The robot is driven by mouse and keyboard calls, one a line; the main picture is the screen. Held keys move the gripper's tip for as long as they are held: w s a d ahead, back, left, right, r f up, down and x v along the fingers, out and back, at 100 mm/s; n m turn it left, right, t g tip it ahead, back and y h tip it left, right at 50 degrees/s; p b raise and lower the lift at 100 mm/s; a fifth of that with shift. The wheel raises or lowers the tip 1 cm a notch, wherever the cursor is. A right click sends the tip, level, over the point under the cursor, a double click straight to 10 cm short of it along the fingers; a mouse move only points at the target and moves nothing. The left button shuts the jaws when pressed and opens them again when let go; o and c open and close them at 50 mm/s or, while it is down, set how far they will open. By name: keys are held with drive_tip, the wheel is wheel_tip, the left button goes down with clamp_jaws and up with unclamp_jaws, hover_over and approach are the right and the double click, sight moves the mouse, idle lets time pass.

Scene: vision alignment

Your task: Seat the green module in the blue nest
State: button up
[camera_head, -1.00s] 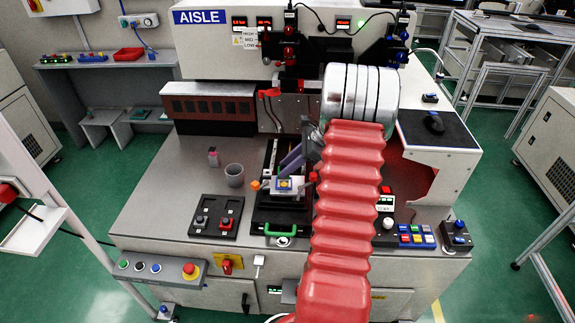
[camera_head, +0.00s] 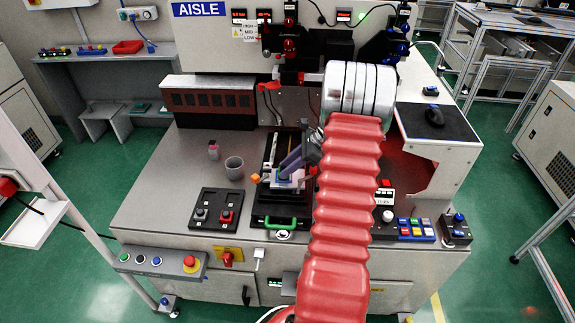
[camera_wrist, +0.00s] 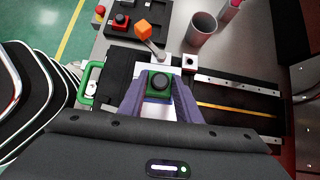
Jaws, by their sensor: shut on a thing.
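My gripper (camera_wrist: 159,96) has two purple fingers shut on the green module (camera_wrist: 151,96), a small green square with a round black top, in the wrist view. The module is over a white block (camera_wrist: 147,127) on the black slide fixture; whether it touches what is below cannot be told. In the head view my gripper (camera_head: 287,170) points down at the white block, and the module cannot be made out there. The blue nest is mostly hidden behind the fingers and module; only a bluish patch (camera_head: 299,174) shows beside the fingertips.
An orange cube (camera_wrist: 142,28) on a lever stands close beside the fixture. A grey cup (camera_head: 234,168) and a button box (camera_head: 216,211) are to the left. A green handle (camera_head: 280,222) is at the fixture's front. Rails (camera_wrist: 240,82) run along the slide.

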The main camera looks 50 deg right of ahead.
drive_tip(key=shift+f, duration=0.25)
drive_tip(key=o, duration=1.1)
drive_tip(key=shift+o, duration=0.2)
drive_tip(key=shift+s+r, duration=0.1)
drive_tip(key=v, duration=1.3)
drive_tip(key=shift+s+d+r, duration=0.1)
drive_tip(key=shift+d+r, duration=0.05)
drive_tip(key=shift+d, duration=0.1)
